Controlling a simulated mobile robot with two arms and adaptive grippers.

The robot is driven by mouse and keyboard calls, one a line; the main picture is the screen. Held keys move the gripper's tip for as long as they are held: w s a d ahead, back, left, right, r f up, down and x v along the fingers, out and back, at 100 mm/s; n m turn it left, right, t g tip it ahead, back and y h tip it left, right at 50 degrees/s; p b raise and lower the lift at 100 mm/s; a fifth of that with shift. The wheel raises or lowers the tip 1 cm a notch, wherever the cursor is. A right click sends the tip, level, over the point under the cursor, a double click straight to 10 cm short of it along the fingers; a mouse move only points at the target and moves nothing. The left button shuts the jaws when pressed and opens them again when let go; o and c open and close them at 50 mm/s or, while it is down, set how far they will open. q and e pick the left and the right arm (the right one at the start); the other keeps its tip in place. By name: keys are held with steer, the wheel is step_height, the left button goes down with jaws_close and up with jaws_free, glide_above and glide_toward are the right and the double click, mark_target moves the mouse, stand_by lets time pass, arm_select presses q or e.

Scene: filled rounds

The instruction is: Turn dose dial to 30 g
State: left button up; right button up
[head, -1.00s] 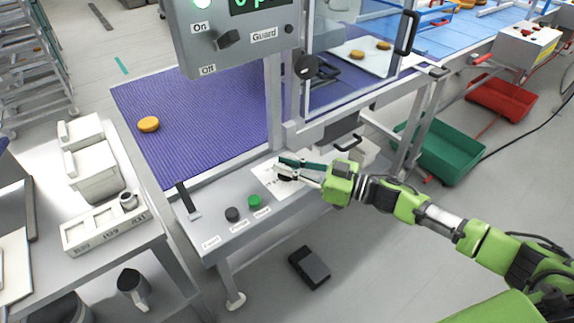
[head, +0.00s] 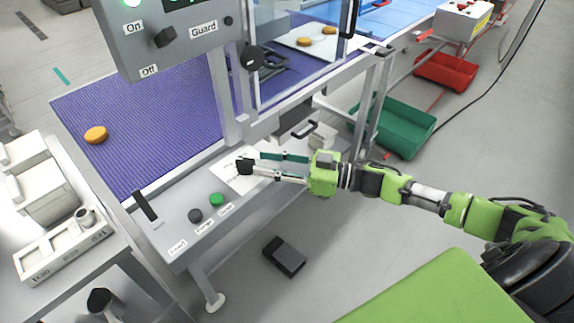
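The dose dial (head: 244,166) is a small black knob on a white printed plate (head: 262,180) on the grey control ledge. The plate's markings are too small to read, so I cannot tell the dial's setting. My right gripper (head: 259,163) reaches in from the right, its two fingers apart. Its fingertips are just right of the dial; whether the lower one touches it I cannot tell. My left gripper is not in view.
Left of the plate are a green button (head: 217,199), a black button (head: 195,215) and a dark lever (head: 145,206). The On/Off panel (head: 175,40) hangs above the purple belt (head: 160,120). A black pedal (head: 285,257) lies on the floor.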

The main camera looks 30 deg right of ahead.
steer(key=v, duration=0.6)
stand_by(0.4)
